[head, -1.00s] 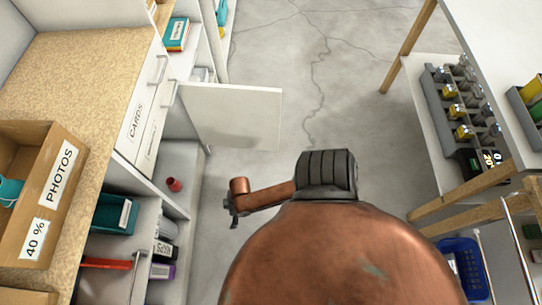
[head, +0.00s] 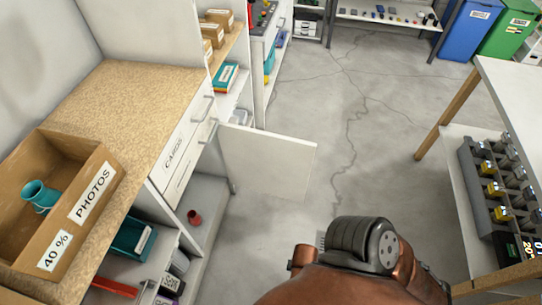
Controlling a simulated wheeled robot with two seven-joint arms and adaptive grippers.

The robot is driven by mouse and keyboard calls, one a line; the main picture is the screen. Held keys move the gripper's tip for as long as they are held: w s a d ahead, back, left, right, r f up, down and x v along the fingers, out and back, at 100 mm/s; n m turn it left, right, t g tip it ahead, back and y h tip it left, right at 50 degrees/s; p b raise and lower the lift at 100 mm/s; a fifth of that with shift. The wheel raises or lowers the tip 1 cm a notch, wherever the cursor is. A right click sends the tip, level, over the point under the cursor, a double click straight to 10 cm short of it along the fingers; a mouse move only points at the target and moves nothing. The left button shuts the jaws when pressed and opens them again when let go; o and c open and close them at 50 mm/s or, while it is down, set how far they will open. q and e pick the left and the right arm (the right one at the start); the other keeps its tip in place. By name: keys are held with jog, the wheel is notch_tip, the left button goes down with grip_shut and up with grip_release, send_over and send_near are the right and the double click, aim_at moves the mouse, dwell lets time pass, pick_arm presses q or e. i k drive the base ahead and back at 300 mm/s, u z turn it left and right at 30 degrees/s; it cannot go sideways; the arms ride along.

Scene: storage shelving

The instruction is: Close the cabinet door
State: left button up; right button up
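The white cabinet door (head: 268,160) stands wide open, sticking out to the right into the aisle from the white cabinet (head: 205,190) on the left. The cabinet's inside shows below the drawers, with a small red cup (head: 194,217) on its shelf. My copper-coloured arm is at the bottom centre, apart from the door and nearer to me. It hides whatever gripper is at its end. No gripper fingers show clearly in the head view, and I cannot tell which arm this is.
A cardboard box labelled PHOTOS (head: 98,193) sits on the left countertop (head: 125,105). A rack with several yellow-topped items (head: 497,190) stands on the right-hand table's shelf. Blue (head: 468,30) and green (head: 508,32) bins stand at the back right. The aisle floor (head: 310,95) is clear.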

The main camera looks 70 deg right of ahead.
aim_at(276, 165)
jog(key=z, duration=2.9)
jog(key=i, duration=0.6)
jog(key=u, duration=1.75)
